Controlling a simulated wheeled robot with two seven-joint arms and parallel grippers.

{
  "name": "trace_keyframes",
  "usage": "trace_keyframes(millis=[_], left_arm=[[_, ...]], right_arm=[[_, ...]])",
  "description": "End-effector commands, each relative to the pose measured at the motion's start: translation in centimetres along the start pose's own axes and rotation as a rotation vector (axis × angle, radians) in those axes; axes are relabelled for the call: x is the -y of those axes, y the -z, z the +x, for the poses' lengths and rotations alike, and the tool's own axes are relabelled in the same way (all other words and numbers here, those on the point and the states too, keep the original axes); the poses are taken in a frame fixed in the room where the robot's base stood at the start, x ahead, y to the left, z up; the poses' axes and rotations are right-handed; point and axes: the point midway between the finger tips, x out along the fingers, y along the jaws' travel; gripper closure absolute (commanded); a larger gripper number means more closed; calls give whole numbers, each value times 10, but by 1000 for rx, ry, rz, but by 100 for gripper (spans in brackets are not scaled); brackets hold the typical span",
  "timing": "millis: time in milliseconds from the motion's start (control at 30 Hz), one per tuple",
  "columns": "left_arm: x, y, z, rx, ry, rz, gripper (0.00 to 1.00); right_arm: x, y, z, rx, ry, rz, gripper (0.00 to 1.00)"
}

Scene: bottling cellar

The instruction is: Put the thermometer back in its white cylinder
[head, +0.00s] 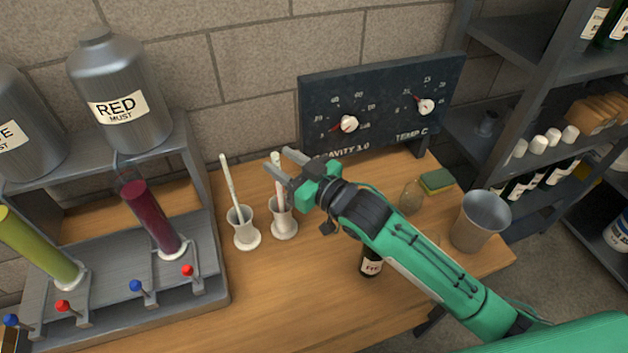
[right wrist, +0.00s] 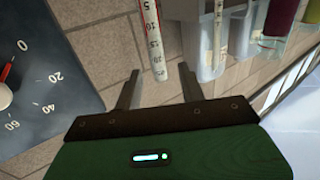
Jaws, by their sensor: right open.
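Two white cylinders stand on the wooden table in the head view. The right cylinder (head: 284,226) has a slim white rod with reddish marks, apparently the thermometer (head: 278,190), standing in it. The left cylinder (head: 243,238) holds another thin, leaning white rod (head: 230,180). My right gripper (head: 279,160) is open at the top of the thermometer. In the right wrist view the numbered thermometer (right wrist: 154,45) shows between the fingers (right wrist: 158,92), with gaps on both sides. Its lower end is hidden inside the cylinder. My left gripper is not in view.
A dark dial board (head: 380,105) stands close behind my right gripper. A metal rack (head: 110,290) with coloured tubes is on the left. A small dark bottle (head: 371,263), a sponge (head: 437,182) and a grey bucket (head: 481,222) are on the right. The front middle of the table is clear.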

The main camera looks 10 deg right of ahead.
Motion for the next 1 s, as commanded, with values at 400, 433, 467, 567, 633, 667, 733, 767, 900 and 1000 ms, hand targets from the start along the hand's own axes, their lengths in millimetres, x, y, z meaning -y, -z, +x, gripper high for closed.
trace_keyframes(millis=[400, 433, 467, 567, 633, 667, 733, 767, 900, 1000], left_arm=[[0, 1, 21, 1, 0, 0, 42], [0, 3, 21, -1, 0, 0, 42], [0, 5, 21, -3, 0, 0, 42], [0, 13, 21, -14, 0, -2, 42], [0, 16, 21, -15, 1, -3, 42], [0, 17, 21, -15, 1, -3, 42], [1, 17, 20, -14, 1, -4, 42], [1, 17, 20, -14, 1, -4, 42], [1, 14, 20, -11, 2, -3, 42], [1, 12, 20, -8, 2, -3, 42]], right_arm=[[0, -3, -92, 3, 0, 0, 60], [0, -3, -95, 3, 0, 0, 60], [0, -2, -99, 2, 0, -1, 60], [0, -2, -106, 2, -1, 0, 60], [0, -1, -109, 1, 0, 0, 60], [0, -1, -110, 1, 0, 0, 60], [0, 0, -111, 0, 0, 0, 60], [0, 0, -111, 0, 0, 0, 60], [0, 0, -111, 0, 0, 1, 60], [0, 0, -111, 0, 0, 1, 60]])
